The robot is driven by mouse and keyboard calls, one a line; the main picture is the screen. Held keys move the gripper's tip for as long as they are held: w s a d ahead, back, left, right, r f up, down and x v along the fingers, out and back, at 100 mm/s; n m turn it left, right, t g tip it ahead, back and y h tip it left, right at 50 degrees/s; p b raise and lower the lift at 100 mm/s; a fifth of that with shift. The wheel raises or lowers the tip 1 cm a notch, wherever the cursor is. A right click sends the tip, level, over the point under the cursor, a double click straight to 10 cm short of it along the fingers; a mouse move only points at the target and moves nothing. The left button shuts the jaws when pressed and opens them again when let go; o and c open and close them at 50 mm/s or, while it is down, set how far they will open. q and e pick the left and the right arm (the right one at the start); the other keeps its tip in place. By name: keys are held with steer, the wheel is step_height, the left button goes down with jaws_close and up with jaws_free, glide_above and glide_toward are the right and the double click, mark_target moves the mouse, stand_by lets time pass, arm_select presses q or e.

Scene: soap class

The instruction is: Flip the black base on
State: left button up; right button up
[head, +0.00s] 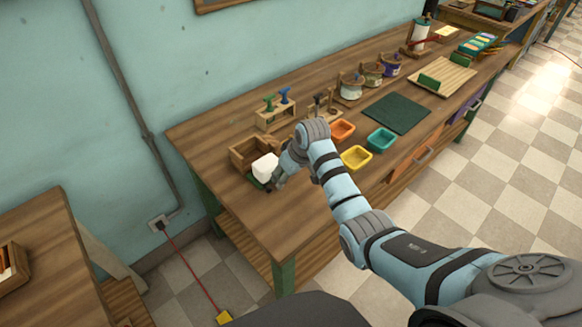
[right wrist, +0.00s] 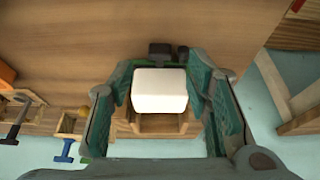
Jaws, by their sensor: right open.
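A white block (head: 264,166) is near the left end of the workbench, in front of a wooden box; the right wrist view also shows it (right wrist: 160,90). A small black base (right wrist: 160,50) shows at the block's edge in the right wrist view, with a small dark knob beside it; the block hides the rest. My right gripper (head: 279,178) is at the block. Its two green-padded fingers (right wrist: 159,72) are open, one on each side of the block; I cannot tell whether they touch it. My left gripper is out of view.
The open wooden box (head: 240,152) stands close behind the block. A wooden rack (head: 276,118) with green and blue stampers is behind. Orange, yellow (head: 356,158) and teal (head: 381,139) trays and a dark green mat (head: 397,113) lie to the right.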

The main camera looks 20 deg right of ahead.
steer(key=v, duration=0.6)
steer(key=shift+r, duration=0.2)
steer(key=shift+s+d, duration=0.1)
steer(key=shift+s, duration=0.05)
